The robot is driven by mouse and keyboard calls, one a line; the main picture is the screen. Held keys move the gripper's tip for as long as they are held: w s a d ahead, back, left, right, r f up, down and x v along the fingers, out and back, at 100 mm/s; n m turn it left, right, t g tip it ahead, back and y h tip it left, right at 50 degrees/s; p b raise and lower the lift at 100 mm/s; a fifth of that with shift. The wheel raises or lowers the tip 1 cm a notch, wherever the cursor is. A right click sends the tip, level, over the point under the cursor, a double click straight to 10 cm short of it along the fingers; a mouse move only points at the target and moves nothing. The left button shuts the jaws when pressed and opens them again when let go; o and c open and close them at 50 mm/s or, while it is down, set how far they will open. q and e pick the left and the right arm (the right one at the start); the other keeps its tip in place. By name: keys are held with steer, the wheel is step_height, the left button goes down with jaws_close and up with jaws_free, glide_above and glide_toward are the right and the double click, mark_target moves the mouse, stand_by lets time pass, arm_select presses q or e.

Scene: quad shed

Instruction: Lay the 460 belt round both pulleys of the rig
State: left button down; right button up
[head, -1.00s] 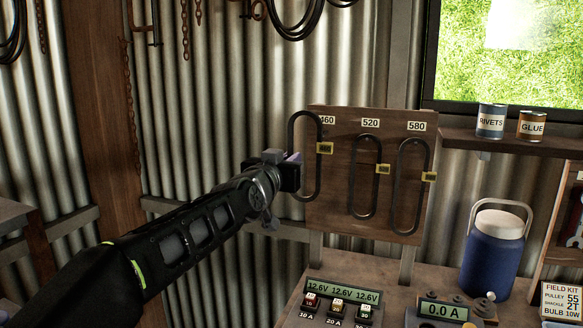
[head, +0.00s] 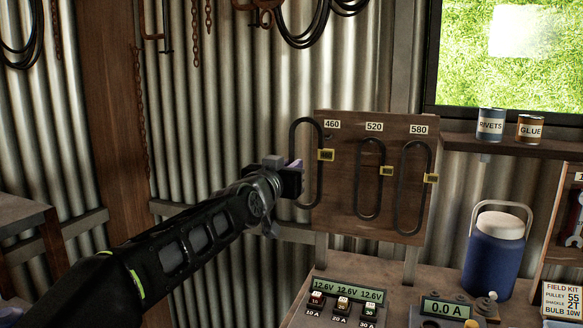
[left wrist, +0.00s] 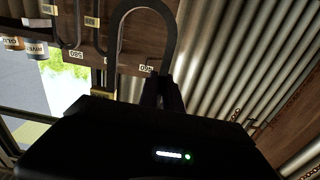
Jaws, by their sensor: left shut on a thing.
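The 460 belt (head: 293,135) is a long black loop with a yellow tag, beside the 460 label at the left edge of a wooden board (head: 342,215). My left gripper (head: 296,177) is shut on the belt's left strand, low on the loop. In the left wrist view the belt (left wrist: 119,27) arches up from my left gripper (left wrist: 163,85). I cannot tell whether the belt still touches its peg. The 520 belt (head: 358,180) and the 580 belt (head: 402,180) hang on the board. My right gripper is not in view. The rig and its pulleys are not in view.
A workbench (head: 300,312) below holds a 12.6V battery panel (head: 345,292), a 0.0 A meter (head: 446,308) and a blue jug (head: 495,255). Rivets (head: 490,124) and glue (head: 530,129) cans stand on a shelf. Chains and hoses hang above on the corrugated wall.

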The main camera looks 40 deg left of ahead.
arm_select(q)
steer(key=shift+r, duration=0.2)
steer(key=shift+r+p, duration=0.75)
steer(key=shift+p, duration=0.1)
steer(key=shift+s, duration=0.15)
steer(key=b+v, duration=0.4)
steer(key=v, duration=0.4)
steer(key=shift+s+d, duration=0.2)
steer(key=shift+s, duration=0.15)
stand_by(0.5)
